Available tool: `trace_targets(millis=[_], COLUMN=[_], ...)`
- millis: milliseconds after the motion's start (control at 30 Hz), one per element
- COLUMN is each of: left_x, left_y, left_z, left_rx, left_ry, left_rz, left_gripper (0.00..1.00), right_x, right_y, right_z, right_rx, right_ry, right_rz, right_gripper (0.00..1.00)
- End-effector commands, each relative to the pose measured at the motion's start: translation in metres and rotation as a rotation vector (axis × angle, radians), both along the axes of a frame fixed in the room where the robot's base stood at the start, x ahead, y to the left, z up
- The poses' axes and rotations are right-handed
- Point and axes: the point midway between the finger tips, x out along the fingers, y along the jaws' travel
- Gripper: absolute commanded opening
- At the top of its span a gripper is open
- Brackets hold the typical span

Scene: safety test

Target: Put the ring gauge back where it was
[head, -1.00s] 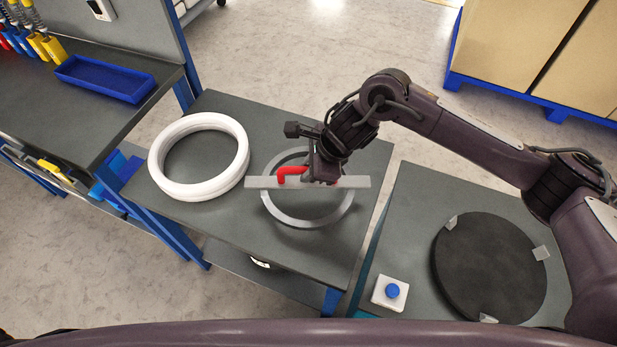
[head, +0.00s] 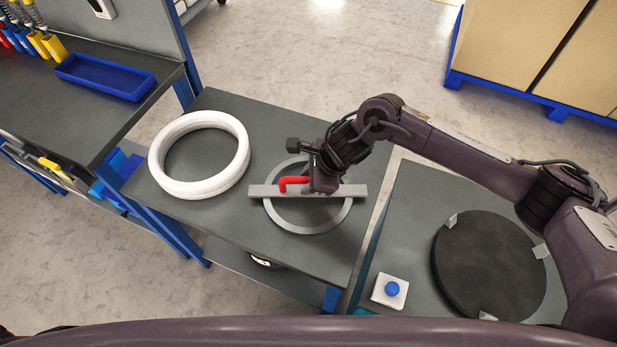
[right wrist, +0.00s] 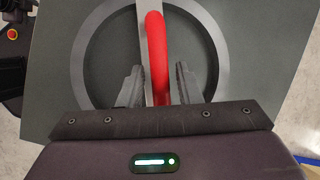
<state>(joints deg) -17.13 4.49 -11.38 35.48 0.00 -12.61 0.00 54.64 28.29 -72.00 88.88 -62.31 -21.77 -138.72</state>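The ring gauge is a grey ring (head: 284,223) with a flat grey crossbar (head: 264,192) and a red handle (head: 291,181). It lies flat on the dark top of the middle table, right of a stack of white rings (head: 158,160). In the right wrist view, the red handle (right wrist: 157,50) rises between the two fingers of my right gripper (right wrist: 159,84). Narrow gaps show on both sides of the handle, so the gripper looks open around it. In the head view my right gripper (head: 312,183) is low over the crossbar and hides part of it. My left gripper is not in view.
The right-hand table carries a black round disc (head: 488,265) with grey clips and a white box with a blue button (head: 391,290). A bench with a blue tray (head: 104,77) stands at the left. A gap separates the middle and right tables.

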Motion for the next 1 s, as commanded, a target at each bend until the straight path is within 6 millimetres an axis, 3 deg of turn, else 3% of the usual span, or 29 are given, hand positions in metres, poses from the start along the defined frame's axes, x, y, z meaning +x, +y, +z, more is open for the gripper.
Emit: trace_targets(millis=[467, 800, 1000], left_x=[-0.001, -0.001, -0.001], left_y=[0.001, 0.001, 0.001], left_z=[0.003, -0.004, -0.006], left_rx=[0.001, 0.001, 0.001], left_ry=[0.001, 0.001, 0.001], left_rz=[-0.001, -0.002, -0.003], left_gripper=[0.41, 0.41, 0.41], right_x=[0.000, -0.010, -0.016], right_y=[-0.003, -0.032, -0.044], right_z=[0.010, 0.074, 0.101], right_rx=[0.000, 0.000, 0.001], right_ry=[-0.002, -0.005, -0.002], right_rz=[0.000, 0.001, -0.001], right_gripper=[0.38, 0.38, 0.38])
